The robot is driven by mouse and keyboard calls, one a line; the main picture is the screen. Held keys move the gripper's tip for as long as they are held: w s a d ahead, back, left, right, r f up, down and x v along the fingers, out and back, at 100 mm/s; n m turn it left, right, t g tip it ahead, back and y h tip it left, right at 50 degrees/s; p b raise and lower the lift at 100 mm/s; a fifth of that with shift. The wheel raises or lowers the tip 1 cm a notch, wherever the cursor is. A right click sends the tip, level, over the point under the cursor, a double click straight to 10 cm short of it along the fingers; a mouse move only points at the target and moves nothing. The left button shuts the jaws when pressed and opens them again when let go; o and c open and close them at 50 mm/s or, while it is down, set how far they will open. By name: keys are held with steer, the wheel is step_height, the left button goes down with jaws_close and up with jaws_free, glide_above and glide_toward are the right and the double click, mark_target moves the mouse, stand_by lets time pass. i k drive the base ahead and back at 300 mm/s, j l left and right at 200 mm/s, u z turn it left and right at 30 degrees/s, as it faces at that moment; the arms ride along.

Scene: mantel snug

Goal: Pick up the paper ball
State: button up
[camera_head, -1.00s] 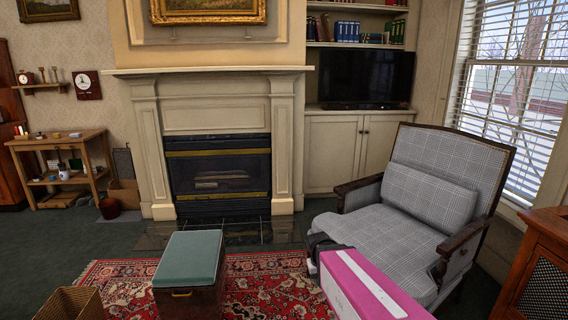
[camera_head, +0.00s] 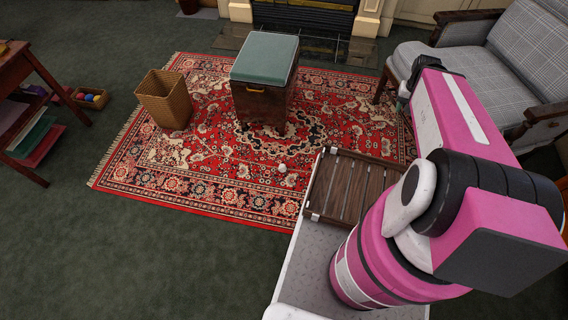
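A small whitish object (camera_head: 282,168), which looks like the paper ball, lies on the red patterned rug (camera_head: 200,190), in front of the green-topped box and left of my slatted tray. It is too small to show detail. My pink arm reaches up and away on the right side. The end of the arm with my gripper (camera_head: 404,94) is by the grey armchair, well above and to the right of the ball. The arm mostly hides the gripper, and its fingers cannot be made out.
A green-topped wooden box (camera_head: 265,62) and a wicker basket (camera_head: 164,98) stand on the rug. A checked armchair (camera_head: 500,60) is close to my arm. A wooden table (camera_head: 18,70) and a small tray with balls (camera_head: 90,97) are at left. The front-left carpet is clear.

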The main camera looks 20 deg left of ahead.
mark_target(282, 168)
steer(key=k+j+z, duration=0.1)
steer(key=k+j, duration=0.2)
steer(key=j, duration=0.3)
steer(key=k+j, duration=0.3)
steer(key=j, duration=0.25)
steer(key=k+j+z, duration=0.15)
steer(key=k+j, duration=0.2)
steer(key=j, duration=0.25)
steer(key=k+j, duration=0.35)
steer(key=j, duration=0.15)
steer(key=k+j+z, duration=0.15)
steer(key=k+j, duration=0.2)
steer(key=j, duration=0.2)
